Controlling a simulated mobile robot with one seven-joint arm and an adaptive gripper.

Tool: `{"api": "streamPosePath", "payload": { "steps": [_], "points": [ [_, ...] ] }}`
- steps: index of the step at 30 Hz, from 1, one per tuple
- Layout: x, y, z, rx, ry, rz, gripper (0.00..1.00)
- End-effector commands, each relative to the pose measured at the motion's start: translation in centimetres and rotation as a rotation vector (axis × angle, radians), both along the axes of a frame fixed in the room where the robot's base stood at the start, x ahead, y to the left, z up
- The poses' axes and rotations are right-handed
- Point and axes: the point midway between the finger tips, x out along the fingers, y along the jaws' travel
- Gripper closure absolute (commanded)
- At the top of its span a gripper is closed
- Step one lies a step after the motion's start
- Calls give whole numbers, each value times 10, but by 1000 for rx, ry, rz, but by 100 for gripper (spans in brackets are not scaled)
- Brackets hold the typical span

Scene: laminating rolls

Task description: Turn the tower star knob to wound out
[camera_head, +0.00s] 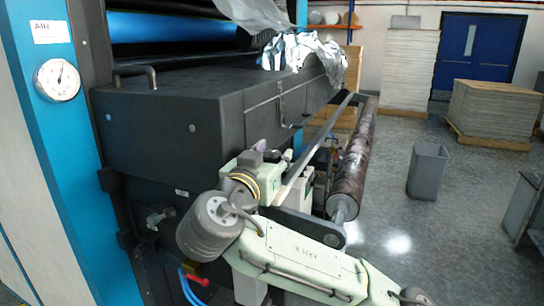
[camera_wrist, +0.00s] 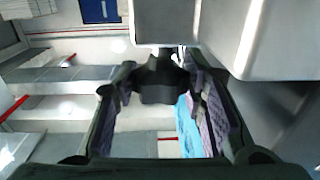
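In the wrist view my gripper (camera_wrist: 160,95) has its two dark fingers apart, with purple-grey textured pads facing inward. A dark, lobed knob (camera_wrist: 160,85) sits between the fingertips and nearly fills the gap. I cannot tell whether the pads touch it. A pale grey housing is just beyond the knob. In the head view my pale arm reaches across the lower middle to the front of the machine. My wrist hides the knob and fingers there. The knob's pointer or markings are not visible.
The laminating machine's black housing (camera_head: 170,125) stands close beside my arm. A long dark roll (camera_head: 353,160) runs to its right. A gauge (camera_head: 58,80) is on the blue-edged column. A grey bin (camera_head: 428,170) and stacked pallets (camera_head: 495,108) stand on open floor at the right.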

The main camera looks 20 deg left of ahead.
Motion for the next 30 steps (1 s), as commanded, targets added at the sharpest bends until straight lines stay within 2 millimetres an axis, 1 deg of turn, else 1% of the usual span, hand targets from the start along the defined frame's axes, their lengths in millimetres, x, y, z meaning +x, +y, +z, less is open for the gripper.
{"api": "streamPosePath", "payload": {
  "steps": [1,2,13,23,30],
  "points": [
    [0,0,0,0,0,0,68],
    [0,0,0,0,0,0,70],
    [0,0,0,0,0,0,94],
    [0,0,-3,4,2,47,95],
    [0,0,-5,8,5,195,95]
  ]
}}
